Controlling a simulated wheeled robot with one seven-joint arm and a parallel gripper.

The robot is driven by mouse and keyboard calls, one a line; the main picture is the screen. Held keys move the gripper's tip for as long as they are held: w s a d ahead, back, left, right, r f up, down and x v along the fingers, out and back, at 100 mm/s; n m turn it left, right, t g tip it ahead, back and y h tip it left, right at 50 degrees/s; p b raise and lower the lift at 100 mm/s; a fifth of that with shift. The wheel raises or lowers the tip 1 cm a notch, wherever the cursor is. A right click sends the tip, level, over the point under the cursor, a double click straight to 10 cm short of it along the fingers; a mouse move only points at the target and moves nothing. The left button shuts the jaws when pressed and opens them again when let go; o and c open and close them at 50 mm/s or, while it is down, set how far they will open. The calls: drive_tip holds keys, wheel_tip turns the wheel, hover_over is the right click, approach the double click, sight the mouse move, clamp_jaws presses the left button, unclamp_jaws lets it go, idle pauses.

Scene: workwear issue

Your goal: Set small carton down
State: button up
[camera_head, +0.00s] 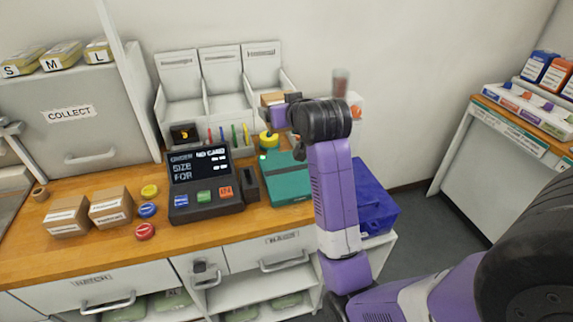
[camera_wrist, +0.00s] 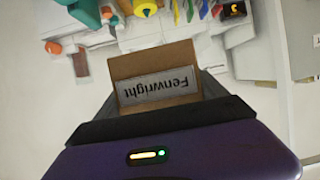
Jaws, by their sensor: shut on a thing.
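The small carton (camera_wrist: 155,62) is brown cardboard with a grey label reading "Fenwright", upside down in the wrist view. My gripper (camera_wrist: 158,98) is shut on it, with dark fingers at its sides. In the head view, a brown box that appears to be this carton (camera_head: 271,98) is by the right end of the white organizer, raised above the counter. My arm's dark joint hides part of this area, and the fingertips are not clear there. The carton's underside is hidden.
Two similar cartons (camera_head: 67,216) stand on the wooden counter (camera_head: 115,243) at left. Coloured discs (camera_head: 147,210), an order terminal (camera_head: 204,186) and a teal box (camera_head: 286,181) take up more room. A white organizer (camera_head: 222,92) stands behind. A blue bin (camera_head: 378,208) is at right.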

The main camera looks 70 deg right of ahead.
drive_tip(key=shift+s+d+r, duration=0.3)
drive_tip(key=shift+d+r, duration=0.05)
drive_tip(key=shift+d, duration=0.15)
drive_tip(key=shift+s+d+r, duration=0.3)
drive_tip(key=shift+d+r, duration=0.05)
drive_tip(key=shift+d, duration=0.15)
drive_tip(key=shift+m+h, duration=0.3)
wheel_tip(320, 180, down, 20)
drive_tip(key=shift+r, duration=0.15)
drive_tip(key=o, duration=1.5)
